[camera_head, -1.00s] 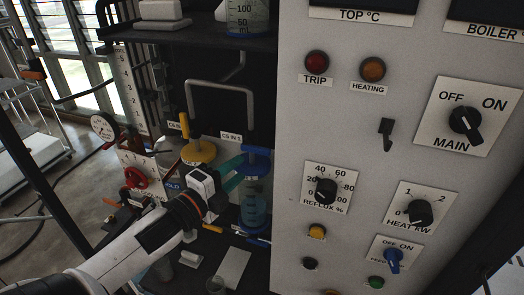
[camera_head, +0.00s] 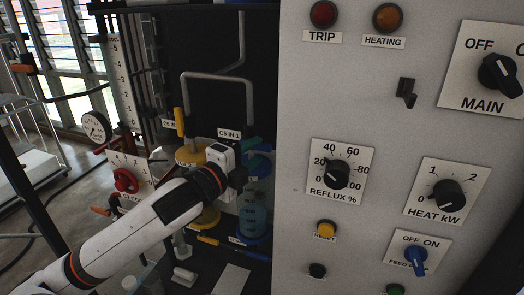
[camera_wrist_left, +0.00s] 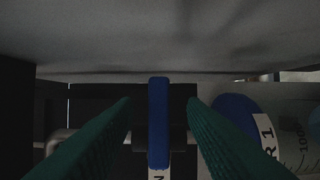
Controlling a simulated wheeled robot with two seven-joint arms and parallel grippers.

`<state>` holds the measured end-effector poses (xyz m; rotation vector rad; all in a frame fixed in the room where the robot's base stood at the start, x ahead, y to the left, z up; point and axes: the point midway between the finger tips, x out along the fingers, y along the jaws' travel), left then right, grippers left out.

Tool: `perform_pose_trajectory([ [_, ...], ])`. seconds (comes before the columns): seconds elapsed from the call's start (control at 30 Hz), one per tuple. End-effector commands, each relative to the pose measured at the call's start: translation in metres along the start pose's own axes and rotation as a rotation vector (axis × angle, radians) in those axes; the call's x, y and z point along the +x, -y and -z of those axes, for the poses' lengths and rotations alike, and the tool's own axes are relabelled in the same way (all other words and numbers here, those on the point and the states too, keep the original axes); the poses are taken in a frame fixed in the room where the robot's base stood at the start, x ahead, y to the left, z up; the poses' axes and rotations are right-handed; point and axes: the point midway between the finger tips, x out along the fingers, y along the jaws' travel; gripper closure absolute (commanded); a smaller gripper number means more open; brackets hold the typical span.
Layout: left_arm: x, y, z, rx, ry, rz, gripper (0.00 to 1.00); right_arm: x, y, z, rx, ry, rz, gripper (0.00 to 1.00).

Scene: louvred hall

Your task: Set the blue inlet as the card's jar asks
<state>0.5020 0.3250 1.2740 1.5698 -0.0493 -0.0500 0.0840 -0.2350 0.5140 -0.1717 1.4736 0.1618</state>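The blue inlet handle (camera_wrist_left: 158,125) shows in the left wrist view as an upright blue bar, with part of a label below it. My left gripper (camera_wrist_left: 160,128) is open, its green fingers on either side of the bar with gaps. In the head view the left gripper (camera_head: 243,170) is beside the "C5 IN 1" label (camera_head: 229,134), and its wrist hides the handle. A blue-ended jar of blue liquid (camera_head: 252,215) stands just below it. A white card (camera_head: 232,281) lies at the bottom; I cannot read it. My right gripper is not in view.
The grey control panel (camera_head: 330,105) with knobs stands close right of the gripper. A yellow handle (camera_head: 180,121) and yellow-ended jar (camera_head: 204,218) are to the left. A red valve knob (camera_head: 125,180) and gauge (camera_head: 95,127) sit further left.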

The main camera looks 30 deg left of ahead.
Motion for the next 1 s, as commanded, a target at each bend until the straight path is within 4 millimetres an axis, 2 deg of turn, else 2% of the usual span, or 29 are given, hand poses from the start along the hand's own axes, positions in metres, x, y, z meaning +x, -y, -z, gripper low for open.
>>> perform_pose_trajectory([
  [0.1, 0.018, -0.003, 0.0, -0.003, 0.0, -0.002, 0.62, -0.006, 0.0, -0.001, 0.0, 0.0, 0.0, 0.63],
  [0.27, 0.016, -0.001, 0.0, 0.0, 0.0, 0.0, 0.62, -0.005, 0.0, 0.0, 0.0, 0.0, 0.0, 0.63],
  [0.6, 0.033, -0.002, -0.001, -0.001, 0.001, 0.0, 0.62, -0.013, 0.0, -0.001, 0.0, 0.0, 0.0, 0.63],
  [0.83, 0.034, 0.0, -0.001, 0.0, 0.001, 0.0, 0.62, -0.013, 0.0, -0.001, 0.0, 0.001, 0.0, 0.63],
  [1.0, 0.034, 0.0, -0.001, 0.0, 0.001, 0.0, 0.88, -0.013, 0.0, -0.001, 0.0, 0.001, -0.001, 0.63],
])
